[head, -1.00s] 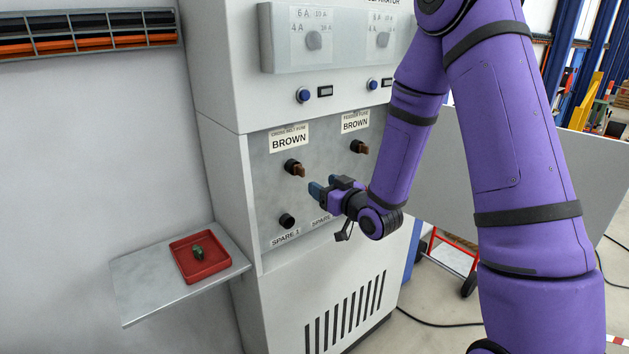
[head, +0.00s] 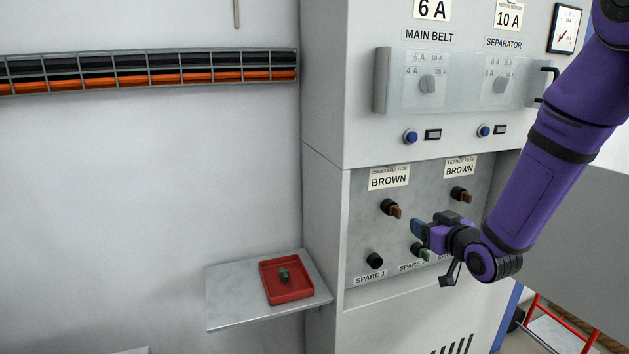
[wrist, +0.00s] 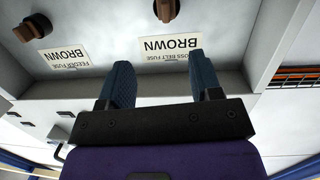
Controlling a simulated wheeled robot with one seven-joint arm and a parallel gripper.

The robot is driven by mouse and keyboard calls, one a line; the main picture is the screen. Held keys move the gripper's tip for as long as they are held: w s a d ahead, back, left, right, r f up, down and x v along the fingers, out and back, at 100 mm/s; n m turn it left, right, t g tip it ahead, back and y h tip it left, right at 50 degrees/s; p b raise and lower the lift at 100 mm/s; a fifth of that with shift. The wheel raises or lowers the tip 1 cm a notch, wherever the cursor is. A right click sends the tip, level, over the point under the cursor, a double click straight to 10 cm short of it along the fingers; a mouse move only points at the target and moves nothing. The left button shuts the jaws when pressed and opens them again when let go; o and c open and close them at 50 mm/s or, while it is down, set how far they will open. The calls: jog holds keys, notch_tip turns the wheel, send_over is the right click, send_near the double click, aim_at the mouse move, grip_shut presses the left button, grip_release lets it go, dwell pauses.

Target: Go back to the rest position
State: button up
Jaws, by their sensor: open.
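My gripper (head: 416,232) is open and empty, held in front of the lower fuse panel (head: 353,215) of the grey cabinet. In the wrist view its two blue fingers (wrist: 160,82) stand apart with nothing between them. A brown fuse (head: 394,211) sits in the cross belt holder, up and left of the gripper. Another brown fuse (head: 462,196) sits in the feeder holder, to the upper right. A green fuse (head: 422,253) sits in a spare holder just below the gripper, partly hidden. The spare 1 holder (head: 375,260) is black and empty.
A red tray (head: 303,293) with a dark green piece (head: 284,275) stands on a grey shelf (head: 222,310) at left. Above the panel, a clear cover (head: 381,80) projects over two knobs. A cable duct (head: 150,70) runs along the wall.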

jog(key=s+d+r+m+g+h, duration=0.25)
jog(key=s+r+g+h, duration=0.2)
jog(key=s+r, duration=0.65)
jog(key=s+r+g, duration=0.2)
jog(key=s+g, duration=0.1)
jog(key=s, duration=0.8)
jog(key=s+r+m+g, duration=0.1)
jog(key=s+r+g, duration=0.1)
jog(key=s, duration=0.8)
jog(key=shift+s+a+r+g, duration=0.35)
jog(key=shift+r+g, duration=0.05)
jog(key=shift+g, duration=0.05)
